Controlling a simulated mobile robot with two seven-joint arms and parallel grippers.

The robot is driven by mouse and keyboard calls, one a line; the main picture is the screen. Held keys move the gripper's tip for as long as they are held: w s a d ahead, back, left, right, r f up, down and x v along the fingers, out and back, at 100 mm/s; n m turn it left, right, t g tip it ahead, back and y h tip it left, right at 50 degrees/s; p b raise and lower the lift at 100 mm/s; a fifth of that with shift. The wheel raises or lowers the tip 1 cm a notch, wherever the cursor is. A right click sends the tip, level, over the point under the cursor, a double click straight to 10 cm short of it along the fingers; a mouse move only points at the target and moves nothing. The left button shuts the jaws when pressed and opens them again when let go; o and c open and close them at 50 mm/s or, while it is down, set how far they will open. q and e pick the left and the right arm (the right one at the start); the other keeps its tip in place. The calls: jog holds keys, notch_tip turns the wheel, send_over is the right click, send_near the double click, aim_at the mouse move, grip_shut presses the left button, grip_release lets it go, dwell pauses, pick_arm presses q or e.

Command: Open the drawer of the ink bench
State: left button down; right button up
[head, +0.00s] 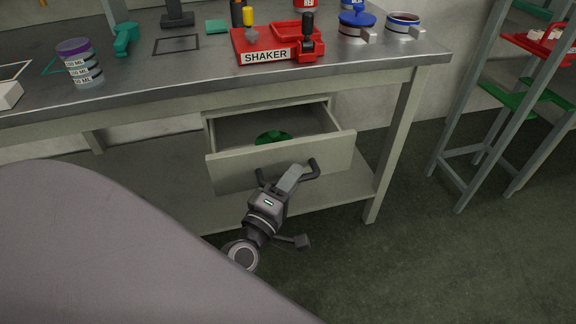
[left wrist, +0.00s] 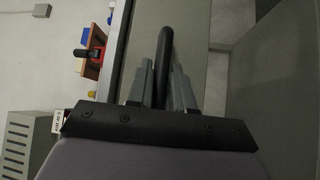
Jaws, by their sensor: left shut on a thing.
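The ink bench (head: 350,82) is a grey metal-topped table with a drawer under its top. The drawer (head: 285,161) stands open, pulled out from the bench, and a green round thing (head: 272,138) lies inside it. Its dark bar handle (head: 312,170) is on the front panel. My left gripper (head: 288,178) is at the drawer front, its fingers at the handle. In the left wrist view the dark handle bar (left wrist: 163,62) runs between the two grey fingers, which are shut on it. My right gripper is not in view.
On the bench top are a red shaker (head: 265,57), a purple-lidded cup (head: 78,62), a blue-lidded pot (head: 355,24) and a teal tool (head: 124,39). A grey rack (head: 470,100) stands at the right. The floor (head: 440,260) between is clear.

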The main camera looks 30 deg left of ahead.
pick_arm(q)
jog(key=s+d+p, duration=0.1)
jog(key=s+d, duration=0.4)
jog(key=d, duration=0.1)
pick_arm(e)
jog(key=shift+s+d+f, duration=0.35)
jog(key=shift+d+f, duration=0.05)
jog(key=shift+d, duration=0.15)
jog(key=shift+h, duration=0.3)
pick_arm(q)
jog(key=c, duration=1.1)
grip_release()
jog(key=shift+a, duration=0.1)
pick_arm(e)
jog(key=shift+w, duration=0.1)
pick_arm(q)
jog(key=shift+s, duration=0.1)
